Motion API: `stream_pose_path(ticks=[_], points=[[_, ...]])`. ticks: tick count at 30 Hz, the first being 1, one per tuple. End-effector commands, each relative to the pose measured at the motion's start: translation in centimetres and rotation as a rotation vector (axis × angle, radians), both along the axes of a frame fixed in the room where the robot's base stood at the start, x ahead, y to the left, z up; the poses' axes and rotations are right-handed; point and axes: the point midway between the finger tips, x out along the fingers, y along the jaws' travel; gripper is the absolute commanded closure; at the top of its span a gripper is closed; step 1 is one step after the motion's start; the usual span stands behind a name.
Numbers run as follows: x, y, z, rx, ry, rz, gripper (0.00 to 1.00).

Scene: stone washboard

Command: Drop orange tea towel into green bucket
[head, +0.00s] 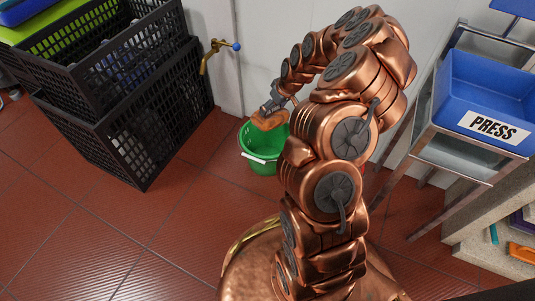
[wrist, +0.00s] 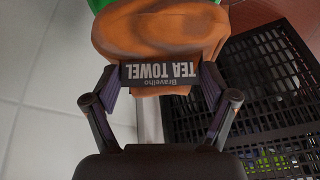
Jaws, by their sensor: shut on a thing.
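The orange tea towel (wrist: 155,38) is held in my gripper (wrist: 160,80). In the wrist view a dark label on it reads "Bravelho TEA TOWEL" upside down, and the fingers grip it from both sides. In the head view the towel (head: 269,119) hangs at the end of my arm, over the rim area of the green bucket (head: 262,166). The bucket stands on the floor by the wall, its handle at the front. My arm hides its right side. A bit of green shows at the top of the wrist view. The height between towel and bucket is hard to tell.
Stacked black crates (head: 150,120) stand left of the bucket. A brass tap (head: 212,56) is on the wall above. A blue tub marked "PRESS" (head: 487,100) sits on a metal stand at right. Red tile floor (head: 130,225) is clear in front.

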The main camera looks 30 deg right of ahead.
Motion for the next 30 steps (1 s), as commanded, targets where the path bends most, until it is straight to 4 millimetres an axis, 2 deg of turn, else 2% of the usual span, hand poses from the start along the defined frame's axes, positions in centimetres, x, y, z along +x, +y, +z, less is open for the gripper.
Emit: stream_pose_path(ticks=[8,22,30], points=[[-0.1,-0.2,-1.3,-0.001,0.0,0.0,0.57],[0.0,-0.2,-5.7,-0.001,-0.003,-0.002,0.57],[0.0,-0.2,-6.3,-0.002,-0.002,-0.001,0.57]])
